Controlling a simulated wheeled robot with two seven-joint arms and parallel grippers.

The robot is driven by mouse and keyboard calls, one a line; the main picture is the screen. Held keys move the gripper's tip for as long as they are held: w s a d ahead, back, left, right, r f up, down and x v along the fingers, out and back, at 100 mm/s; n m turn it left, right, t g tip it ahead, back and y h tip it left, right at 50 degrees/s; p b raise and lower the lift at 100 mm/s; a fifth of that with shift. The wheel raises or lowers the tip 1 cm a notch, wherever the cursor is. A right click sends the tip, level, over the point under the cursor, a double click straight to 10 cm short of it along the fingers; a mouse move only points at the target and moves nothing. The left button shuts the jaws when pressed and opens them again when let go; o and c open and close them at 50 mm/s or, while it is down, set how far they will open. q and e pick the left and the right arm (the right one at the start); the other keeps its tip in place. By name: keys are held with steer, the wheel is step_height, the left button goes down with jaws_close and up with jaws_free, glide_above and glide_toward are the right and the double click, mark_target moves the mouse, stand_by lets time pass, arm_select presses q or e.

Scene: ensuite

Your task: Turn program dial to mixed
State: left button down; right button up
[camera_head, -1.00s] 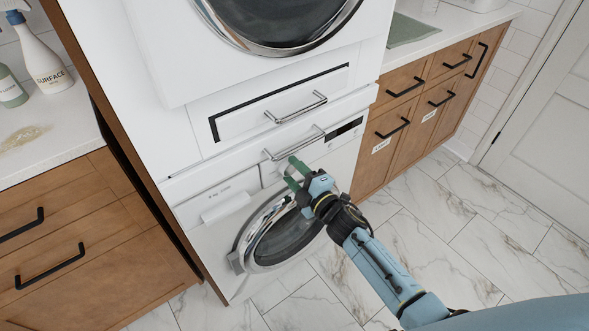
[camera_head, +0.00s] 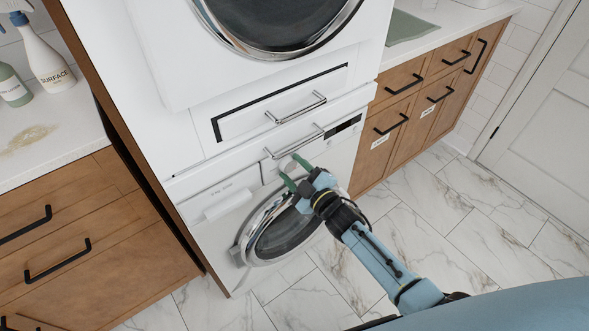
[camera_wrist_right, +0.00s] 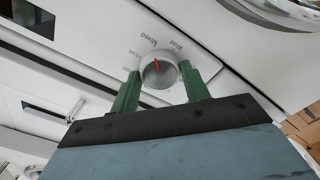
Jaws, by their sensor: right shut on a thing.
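The round silver program dial (camera_wrist_right: 162,76) is on the white front panel of the lower washing machine (camera_head: 228,196). Its red pointer faces up in the right wrist view, close to the printed word "Mixed" (camera_wrist_right: 148,40). Other labels around the dial are upside down and partly too small to read. My right gripper (camera_head: 292,170) has its two green fingers on opposite sides of the dial, shut on it. In the right wrist view the fingers flank the dial left and right, hiding some nearby print. My left gripper is out of view.
The round washer door (camera_head: 285,228) is just below my right gripper. Bar handles (camera_head: 294,142) stick out just above it. A dark display (camera_head: 343,127) is to the right. Wooden cabinets (camera_head: 400,125) stand on the right; the marble floor (camera_head: 430,215) in front is clear.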

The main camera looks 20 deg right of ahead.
steer(key=o, duration=1)
steer(key=shift+s+d, duration=0.2)
steer(key=shift+s, duration=0.3)
arm_select(q)
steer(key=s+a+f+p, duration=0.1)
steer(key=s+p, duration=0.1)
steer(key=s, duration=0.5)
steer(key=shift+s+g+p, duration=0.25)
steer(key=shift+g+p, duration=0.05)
steer(key=shift+p, duration=0.05)
arm_select(e)
steer(key=v, duration=1.2)
steer(key=shift+s, duration=0.15)
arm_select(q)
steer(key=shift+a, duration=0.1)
